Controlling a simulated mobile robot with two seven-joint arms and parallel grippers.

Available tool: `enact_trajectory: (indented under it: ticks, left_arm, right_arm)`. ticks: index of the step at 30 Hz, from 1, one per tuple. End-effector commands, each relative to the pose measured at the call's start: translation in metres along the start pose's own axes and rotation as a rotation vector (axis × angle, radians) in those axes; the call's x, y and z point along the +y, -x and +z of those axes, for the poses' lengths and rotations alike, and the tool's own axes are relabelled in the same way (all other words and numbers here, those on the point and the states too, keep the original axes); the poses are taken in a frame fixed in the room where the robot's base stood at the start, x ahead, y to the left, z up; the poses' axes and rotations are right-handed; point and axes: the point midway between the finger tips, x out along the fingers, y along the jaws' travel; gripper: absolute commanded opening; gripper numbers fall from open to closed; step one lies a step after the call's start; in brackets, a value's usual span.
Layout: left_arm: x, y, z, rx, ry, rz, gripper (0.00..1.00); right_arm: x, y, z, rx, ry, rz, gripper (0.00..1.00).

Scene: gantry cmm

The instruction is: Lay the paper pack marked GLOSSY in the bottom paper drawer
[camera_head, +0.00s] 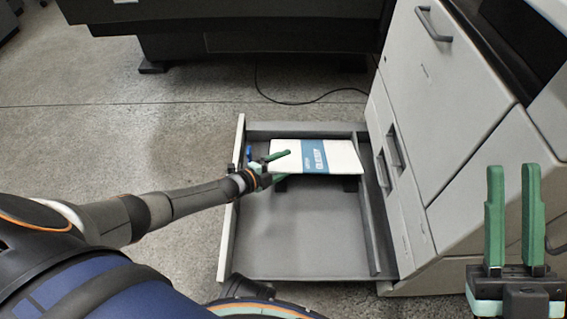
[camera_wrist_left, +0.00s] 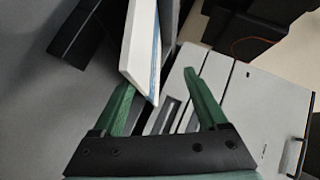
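The white paper pack with a blue band, its lettering appearing to read GLOSSY (camera_head: 345,155), lies flat over the far part of the open bottom paper drawer (camera_head: 300,235). Dark blocks (camera_head: 350,184) show beneath it. My left gripper (camera_head: 282,166) is at the pack's left near corner, one finger above its level and one below. In the left wrist view, the pack's edge (camera_wrist_left: 143,50) comes between the spread fingers (camera_wrist_left: 163,85), with a clear gap to the right finger; contact with the left finger is unclear. My right gripper (camera_head: 509,200) is open and empty at the right.
The light grey cabinet (camera_head: 440,110) stands right of the drawer, with handles on its front. A small blue item (camera_head: 249,153) is by the drawer's left wall. A dark machine (camera_head: 250,30) and a cable (camera_head: 300,102) are behind. Floor left of the drawer is clear.

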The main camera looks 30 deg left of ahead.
Motion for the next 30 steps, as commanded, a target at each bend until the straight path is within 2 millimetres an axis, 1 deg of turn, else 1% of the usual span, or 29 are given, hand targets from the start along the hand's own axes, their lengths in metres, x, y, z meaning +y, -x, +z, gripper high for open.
enact_trajectory:
  ticks: [5,12,15,18,23,30]
  left_arm:
    - [-0.006,0.025,-0.002,0.000,0.001,0.000,0.74]
    - [-0.007,0.079,-0.002,-0.001,0.000,-0.001,0.74]
    - [-0.005,0.097,-0.002,0.001,0.000,-0.001,0.74]
    - [-0.004,0.110,-0.001,0.000,0.000,-0.002,0.74]
    - [-0.003,0.121,-0.001,0.002,0.000,-0.004,0.74]
    - [-0.002,0.122,0.000,0.002,-0.001,-0.004,0.74]
  right_arm:
    - [0.009,-0.014,-0.015,0.005,-0.013,0.007,0.25]
    - [0.025,-0.034,-0.041,0.029,-0.029,0.016,0.25]
    - [0.029,-0.039,-0.048,0.033,-0.036,0.016,0.25]
    - [0.031,-0.042,-0.052,0.038,-0.037,0.015,0.25]
    - [0.033,-0.045,-0.056,0.045,-0.031,0.016,0.25]
    - [0.033,-0.045,-0.056,0.047,-0.029,0.020,0.25]
